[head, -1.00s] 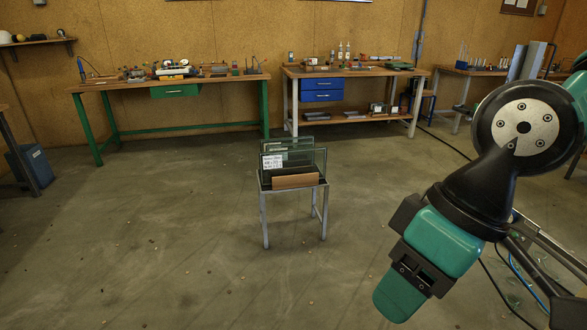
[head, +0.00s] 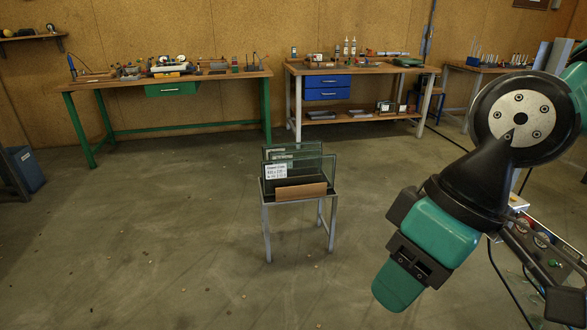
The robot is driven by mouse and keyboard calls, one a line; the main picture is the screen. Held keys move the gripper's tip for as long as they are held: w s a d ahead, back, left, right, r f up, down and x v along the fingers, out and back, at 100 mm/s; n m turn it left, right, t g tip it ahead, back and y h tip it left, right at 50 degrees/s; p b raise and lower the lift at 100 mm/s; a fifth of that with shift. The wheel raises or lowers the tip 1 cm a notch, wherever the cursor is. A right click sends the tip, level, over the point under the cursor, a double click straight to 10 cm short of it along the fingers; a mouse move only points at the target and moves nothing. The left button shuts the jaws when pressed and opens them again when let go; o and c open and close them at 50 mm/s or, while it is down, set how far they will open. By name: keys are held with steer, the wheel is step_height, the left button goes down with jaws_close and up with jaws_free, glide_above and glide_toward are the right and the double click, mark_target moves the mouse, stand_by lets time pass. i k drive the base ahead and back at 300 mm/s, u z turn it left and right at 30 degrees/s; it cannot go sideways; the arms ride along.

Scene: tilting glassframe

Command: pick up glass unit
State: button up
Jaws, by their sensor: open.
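Upright glass units (head: 312,167) stand one behind another in a rack on a small grey metal stand (head: 267,225) in the middle of the floor. A white label (head: 276,171) with dark print is on the left part of the front one. A brown board (head: 301,191) stands in front of their lower edge and hides part of it. My gripper (head: 398,287) is at the lower right, in front of and to the right of the stand, well apart from the glass. It points down and holds nothing that I can see. Its fingers overlap in this view.
A green workbench (head: 190,79) with tools stands along the back wall at left. A bench with blue drawers (head: 327,89) stands at centre back, another bench at far right. A blue box (head: 24,169) is on the floor at left. Open concrete floor surrounds the stand.

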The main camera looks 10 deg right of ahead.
mark_target(287, 171)
steer(key=u, duration=0.15)
steer(key=i, duration=2)
steer(key=u, duration=0.35)
steer(key=i, duration=1)
steer(key=u, duration=0.1)
